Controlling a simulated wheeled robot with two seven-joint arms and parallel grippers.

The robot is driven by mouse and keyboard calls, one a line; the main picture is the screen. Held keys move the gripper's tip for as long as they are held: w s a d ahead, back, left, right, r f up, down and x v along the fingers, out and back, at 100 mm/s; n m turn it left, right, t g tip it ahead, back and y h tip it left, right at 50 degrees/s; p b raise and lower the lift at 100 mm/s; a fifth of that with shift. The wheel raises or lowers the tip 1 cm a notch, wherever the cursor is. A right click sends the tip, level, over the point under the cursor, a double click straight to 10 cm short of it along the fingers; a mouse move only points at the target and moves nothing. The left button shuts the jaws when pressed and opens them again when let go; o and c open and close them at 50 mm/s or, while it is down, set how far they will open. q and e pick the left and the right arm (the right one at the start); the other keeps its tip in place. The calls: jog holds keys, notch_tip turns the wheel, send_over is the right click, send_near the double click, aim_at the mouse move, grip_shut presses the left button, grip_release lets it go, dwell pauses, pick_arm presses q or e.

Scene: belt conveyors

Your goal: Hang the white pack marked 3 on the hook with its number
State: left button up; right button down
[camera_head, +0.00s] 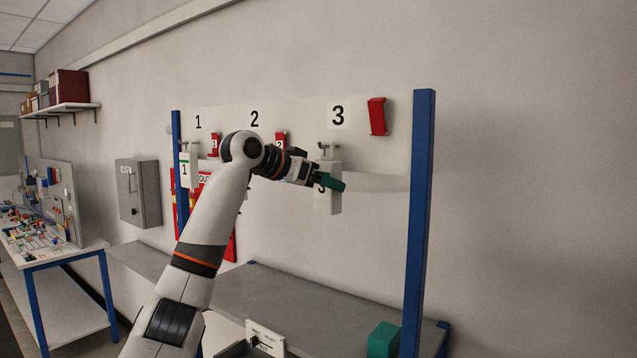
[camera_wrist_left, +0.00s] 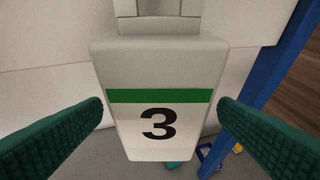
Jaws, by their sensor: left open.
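The white pack marked 3 (camera_head: 328,204) is upright just under the metal hook (camera_head: 328,148) below the number 3 sign (camera_head: 338,115), and appears to hang there. In the left wrist view the pack (camera_wrist_left: 158,75) shows a green band over a black 3, with part of its top loop at the upper edge; the hook contact is out of sight. My left gripper (camera_head: 328,182) is in front of the pack. Its green fingers are spread to either side of the pack, with gaps visible in the left wrist view (camera_wrist_left: 160,112). My right gripper is not in view.
Another white pack, marked 1 (camera_head: 184,172), hangs at the left hook. A red item (camera_head: 377,116) is on the panel right of sign 3. A blue post (camera_head: 418,220) stands at right. Below is a grey bench (camera_head: 320,305) with a green block (camera_head: 384,340).

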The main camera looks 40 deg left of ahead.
pick_arm(q)
jog(key=shift+s, duration=0.1)
jog(key=b+v, duration=0.4)
jog(key=v, duration=0.8)
jog(key=shift+b, duration=0.3)
